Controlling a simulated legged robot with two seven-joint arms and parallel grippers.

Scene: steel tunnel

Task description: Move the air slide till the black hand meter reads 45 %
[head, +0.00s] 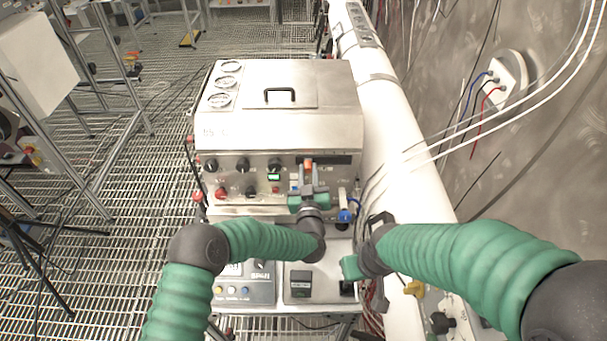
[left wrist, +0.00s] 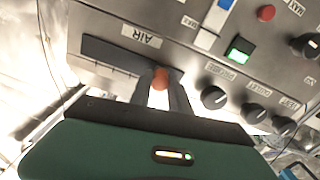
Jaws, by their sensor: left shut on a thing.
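The air slide's orange knob (head: 308,163) is at the right of the steel machine's front panel. My left gripper (head: 308,172) is shut on it, with a grey finger on each side. In the left wrist view, the orange knob (left wrist: 160,78) sits between the two fingers (left wrist: 161,94), at one end of the dark slot (left wrist: 110,56) under an upside-down AIR label (left wrist: 142,36). My right gripper (head: 366,268) is low at the right, away from the slide; its jaws are not clear. A dark-screened device (head: 300,282) below the panel may be the hand meter; its reading is not legible.
The steel machine (head: 283,95) has gauges and a lid handle on top, and several black knobs, a lit green switch (head: 273,177) and red buttons in front. A grey instrument (head: 246,284) stands below left. A white pipe (head: 385,110) and loose cables run along the right.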

